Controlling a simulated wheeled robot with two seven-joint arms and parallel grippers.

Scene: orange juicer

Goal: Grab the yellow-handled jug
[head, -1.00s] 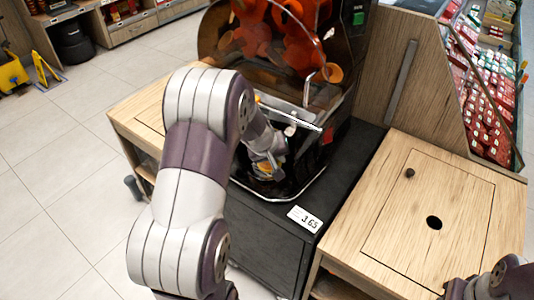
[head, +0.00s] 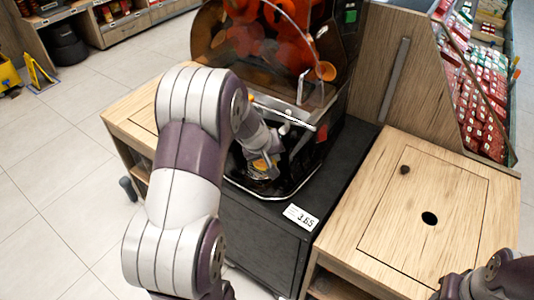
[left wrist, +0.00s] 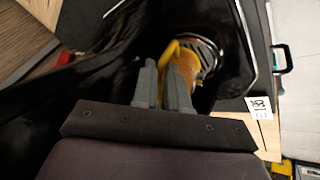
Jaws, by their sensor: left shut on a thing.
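The jug (left wrist: 192,66) stands in the dark bay of the orange juicer (head: 262,40), and its yellow handle (left wrist: 168,50) faces my left gripper. In the left wrist view the fingers of my left gripper (left wrist: 164,82) are closed on the yellow handle. In the head view my left gripper (head: 266,165) reaches down into the bay, and a little yellow shows beside it. The gripper and arm hide most of the jug there. My right arm shows only in part at the bottom right corner of the head view, with its gripper out of sight.
A dark cabinet carries the juicer, with a price tag (head: 301,218) on its front edge. A wooden counter (head: 390,235) with a round hole stands to the right. Shelves of packets (head: 487,110) are behind it.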

